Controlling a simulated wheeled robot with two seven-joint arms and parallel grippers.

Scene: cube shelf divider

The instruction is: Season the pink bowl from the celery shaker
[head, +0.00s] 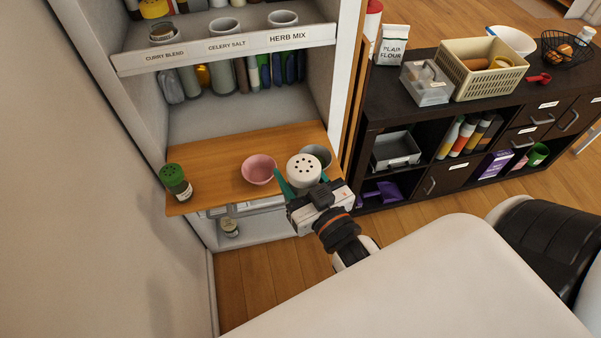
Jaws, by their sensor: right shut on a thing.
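The pink bowl (259,169) stands on the wooden pull-out board of the shelf unit. My right gripper (302,186) is shut on a shaker with a white, holed cap (304,168), just right of the bowl. The shaker looks upright, with its holes facing up; its body is mostly hidden and no label on it shows. I cannot tell whether it touches the board. A shaker with a green cap (174,180) stands at the board's left end. My left gripper is not in view.
A grey cup (318,154) stands close behind the held shaker. The wooden board (217,170) is bare between green-capped shaker and bowl. A dark cabinet (385,112) stands to the right.

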